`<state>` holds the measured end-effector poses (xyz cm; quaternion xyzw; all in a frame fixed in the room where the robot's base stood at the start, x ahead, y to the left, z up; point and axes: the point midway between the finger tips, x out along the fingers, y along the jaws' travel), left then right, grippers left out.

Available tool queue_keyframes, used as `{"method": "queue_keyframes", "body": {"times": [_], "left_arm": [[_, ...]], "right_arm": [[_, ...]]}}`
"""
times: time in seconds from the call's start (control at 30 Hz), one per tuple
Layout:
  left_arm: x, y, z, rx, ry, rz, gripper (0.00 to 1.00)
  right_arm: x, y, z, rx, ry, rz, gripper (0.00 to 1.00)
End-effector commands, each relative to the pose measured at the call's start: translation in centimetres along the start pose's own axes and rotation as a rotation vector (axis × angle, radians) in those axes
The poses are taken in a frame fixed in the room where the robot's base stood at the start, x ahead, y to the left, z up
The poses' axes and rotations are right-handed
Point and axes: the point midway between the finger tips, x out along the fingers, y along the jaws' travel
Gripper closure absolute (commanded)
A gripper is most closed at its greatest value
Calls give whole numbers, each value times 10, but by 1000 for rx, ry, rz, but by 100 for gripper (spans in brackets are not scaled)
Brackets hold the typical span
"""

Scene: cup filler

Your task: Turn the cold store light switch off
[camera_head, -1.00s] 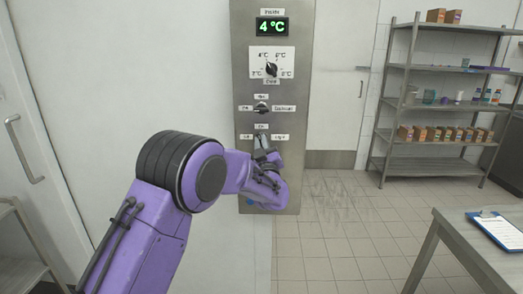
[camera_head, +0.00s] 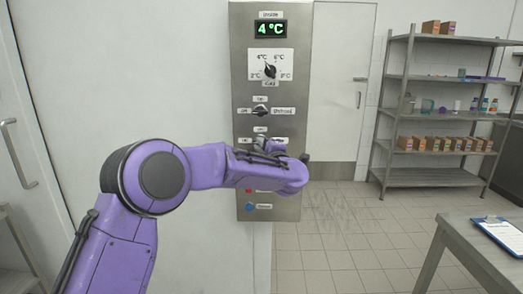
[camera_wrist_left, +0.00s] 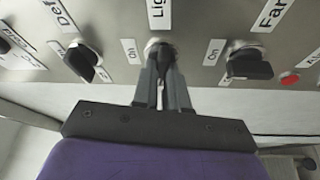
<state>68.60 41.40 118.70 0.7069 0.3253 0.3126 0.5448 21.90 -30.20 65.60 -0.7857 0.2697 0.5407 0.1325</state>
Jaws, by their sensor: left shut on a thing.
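The steel control panel (camera_head: 243,180) stands on the wall at the picture's centre. In the left wrist view, my left gripper (camera_wrist_left: 161,65) is shut on the dark knob of the light switch (camera_wrist_left: 160,47), under a partly hidden label starting "Lig". An "On" label (camera_wrist_left: 130,51) is beside it to the left. The knob's exact pointing direction is hard to tell between the fingers. My right gripper is not in view.
A blue button (camera_head: 250,206) is below my wrist. The wrist view shows neighbouring knobs close on the left (camera_wrist_left: 82,62) and right (camera_wrist_left: 250,65).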

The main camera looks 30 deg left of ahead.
Motion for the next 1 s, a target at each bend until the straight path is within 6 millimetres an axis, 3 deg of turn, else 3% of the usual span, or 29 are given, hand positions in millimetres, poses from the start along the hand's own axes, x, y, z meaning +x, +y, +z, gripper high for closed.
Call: {"method": "queue_keyframes", "body": {"times": [0.4,1.0], "left_arm": [[0,-1,0,-192,-1,-82,100],[0,0,0,-229,0,-98,100]], "right_arm": [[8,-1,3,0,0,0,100],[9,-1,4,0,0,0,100]]}}
